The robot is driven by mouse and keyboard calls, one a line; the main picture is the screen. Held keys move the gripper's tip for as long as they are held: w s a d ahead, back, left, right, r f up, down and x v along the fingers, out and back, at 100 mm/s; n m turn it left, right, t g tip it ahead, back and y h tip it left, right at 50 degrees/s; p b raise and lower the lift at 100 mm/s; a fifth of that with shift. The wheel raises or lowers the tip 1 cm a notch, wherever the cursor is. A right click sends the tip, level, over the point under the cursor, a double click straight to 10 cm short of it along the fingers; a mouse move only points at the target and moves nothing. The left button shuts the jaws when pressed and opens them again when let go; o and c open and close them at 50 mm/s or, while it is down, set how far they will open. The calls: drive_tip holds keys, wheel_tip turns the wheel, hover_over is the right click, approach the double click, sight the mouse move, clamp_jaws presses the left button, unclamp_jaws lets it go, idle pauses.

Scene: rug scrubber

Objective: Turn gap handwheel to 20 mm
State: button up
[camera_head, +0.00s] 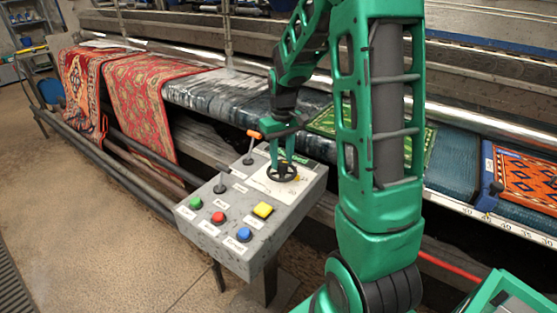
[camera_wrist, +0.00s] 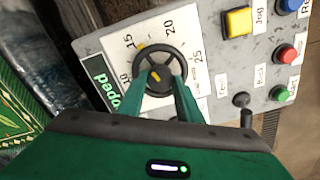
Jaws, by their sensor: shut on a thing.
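The gap handwheel (camera_head: 283,173) is a black spoked wheel on the white dial plate of the grey control box. In the wrist view the handwheel (camera_wrist: 178,52) is ringed by a scale (camera_wrist: 193,30) reading 10, 15, 20 and 25. A yellow mark on its rim is near the 15, and another yellow mark is on its hub. My gripper (camera_head: 281,158) reaches down to the wheel from above. In the wrist view my gripper (camera_wrist: 160,80) has its two green fingers on either side of the hub, shut on the wheel. The fingers hide part of the lower rim.
The control box (camera_head: 225,240) also carries a yellow button (camera_head: 263,210), red, green and blue buttons, and levers, one orange-tipped (camera_head: 253,134). Rugs (camera_head: 140,100) lie over the machine bed behind. A blue clamp (camera_head: 489,190) stands at right. Open floor (camera_head: 80,220) is at left.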

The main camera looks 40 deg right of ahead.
drive_tip(key=m, duration=0.4)
drive_tip(key=shift+s+f+m, duration=0.1)
drive_tip(key=shift+s+m, duration=0.15)
drive_tip(key=shift+m, duration=0.15)
drive_tip(key=m, duration=0.4)
drive_tip(key=shift+m, duration=0.3)
drive_tip(key=shift+a, duration=0.1)
drive_tip(key=o, duration=1)
drive_tip(key=shift+o, duration=0.2)
drive_tip(key=shift+w, duration=0.1)
